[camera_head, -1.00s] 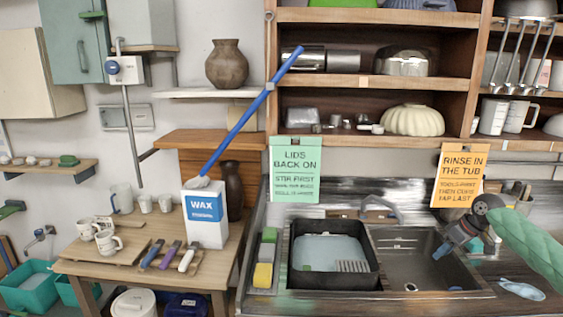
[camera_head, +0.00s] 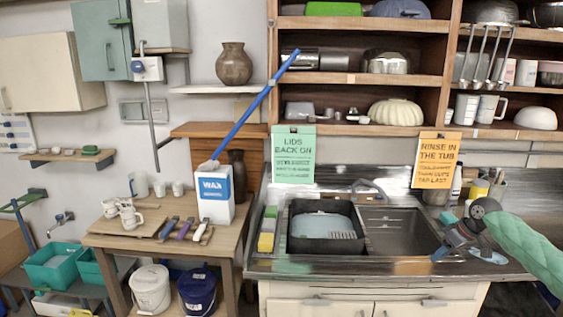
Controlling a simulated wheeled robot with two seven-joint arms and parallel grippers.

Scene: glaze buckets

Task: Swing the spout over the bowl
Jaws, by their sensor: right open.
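The spout (camera_head: 369,186), a grey bent tube, stands behind the sink, near the divide between its two sides. The right sink bowl (camera_head: 400,228) is a bare metal basin. The left side holds a black tub (camera_head: 326,242) with pale water and a ribbed rack. My right gripper (camera_head: 450,246) is open and empty at the right edge of the sink bowl, in front and to the right of the spout, well apart from it. My green-sleeved right forearm comes in from the right. My left gripper is out of view.
An orange sign (camera_head: 436,160) and a green sign (camera_head: 293,155) hang from the shelf above the sink. Cups stand at the back right of the counter. A pale blue scoop (camera_head: 489,257) lies beside my right gripper. A wax box (camera_head: 215,194) stands on the left table.

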